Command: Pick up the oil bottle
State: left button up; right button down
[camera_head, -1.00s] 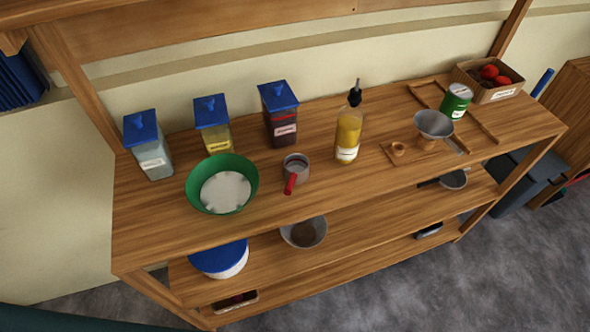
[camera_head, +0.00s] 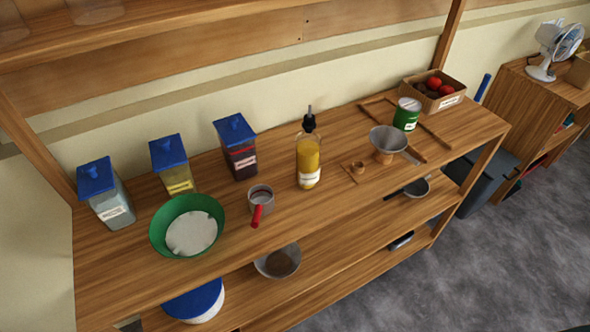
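The oil bottle (camera_head: 308,160) stands upright on the top of the wooden shelf unit (camera_head: 330,205), near its middle. It is clear glass with yellow oil, a white label and a black pourer on top. Nothing covers it in the head view. Neither of my grippers shows in this view.
Close to the bottle's left are a metal cup with a red handle (camera_head: 261,203) and blue-lidded containers (camera_head: 237,150). A green bowl (camera_head: 188,226) is further left. A funnel (camera_head: 388,141), a green can (camera_head: 407,114) and a box of tomatoes (camera_head: 433,92) are to the right. An upper shelf (camera_head: 150,45) overhangs.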

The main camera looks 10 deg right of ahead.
aim_at(308, 144)
jog(key=k+j, duration=0.15)
jog(key=j, duration=0.25)
jog(key=k+j, duration=0.1)
jog(key=j, duration=0.3)
jog(key=k+j, duration=0.15)
jog(key=j, duration=0.25)
jog(key=k+j, duration=0.1)
jog(key=j, duration=0.3)
jog(key=k+j, duration=0.15)
jog(key=j, duration=0.25)
